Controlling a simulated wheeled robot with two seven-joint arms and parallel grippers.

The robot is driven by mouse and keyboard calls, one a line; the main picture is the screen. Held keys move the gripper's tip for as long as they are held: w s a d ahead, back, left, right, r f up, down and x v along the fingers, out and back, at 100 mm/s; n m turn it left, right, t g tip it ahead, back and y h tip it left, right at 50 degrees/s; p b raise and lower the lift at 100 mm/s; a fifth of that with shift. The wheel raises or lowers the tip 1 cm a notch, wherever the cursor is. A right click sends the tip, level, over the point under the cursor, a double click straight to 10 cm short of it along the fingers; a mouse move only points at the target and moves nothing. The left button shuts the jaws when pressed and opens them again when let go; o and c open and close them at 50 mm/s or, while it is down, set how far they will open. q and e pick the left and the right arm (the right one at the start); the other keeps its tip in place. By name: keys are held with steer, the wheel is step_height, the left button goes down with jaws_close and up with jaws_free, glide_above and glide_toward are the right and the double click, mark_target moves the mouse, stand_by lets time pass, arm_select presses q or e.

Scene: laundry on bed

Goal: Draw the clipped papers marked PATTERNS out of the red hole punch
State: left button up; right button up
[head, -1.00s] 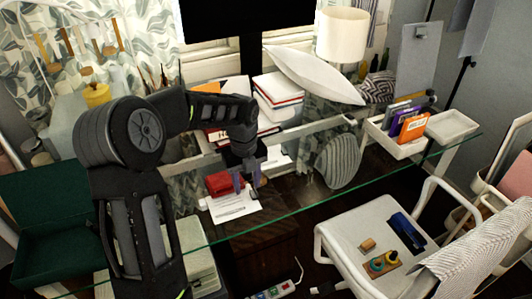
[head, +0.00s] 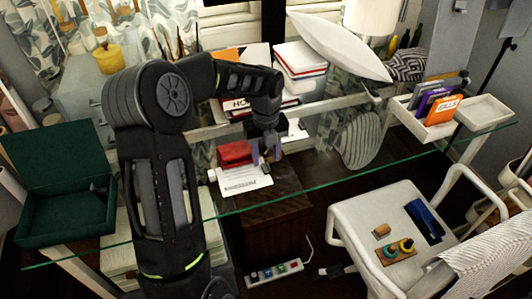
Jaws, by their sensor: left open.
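The red hole punch (head: 234,153) lies on the glass desk near its front edge. The white papers (head: 243,180), with dark print, lie at the punch's near side. Their far edge meets the punch, and I cannot tell how far it goes in. A small dark piece, perhaps the clip (head: 266,168), shows at their right corner. My left gripper (head: 266,152) points down just right of the punch, close over the papers' far right corner. Its purple-grey fingers are apart with nothing seen between them. My right gripper is out of view.
An open green box (head: 68,222) stands at the left. Books (head: 300,60) are stacked behind my gripper. A white tray (head: 402,112) with upright packets, including an orange one (head: 442,110), stands at the right. A white chair (head: 360,212) is in front. The glass right of the papers is clear.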

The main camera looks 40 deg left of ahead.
mark_target(266, 169)
arm_select(q)
step_height(266, 169, down, 3)
steer(key=shift+f+b, duration=0.2)
steer(key=shift+b, duration=0.7)
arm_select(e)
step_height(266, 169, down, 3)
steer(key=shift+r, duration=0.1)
arm_select(q)
steer(key=shift+r, duration=0.1)
jaws_close()
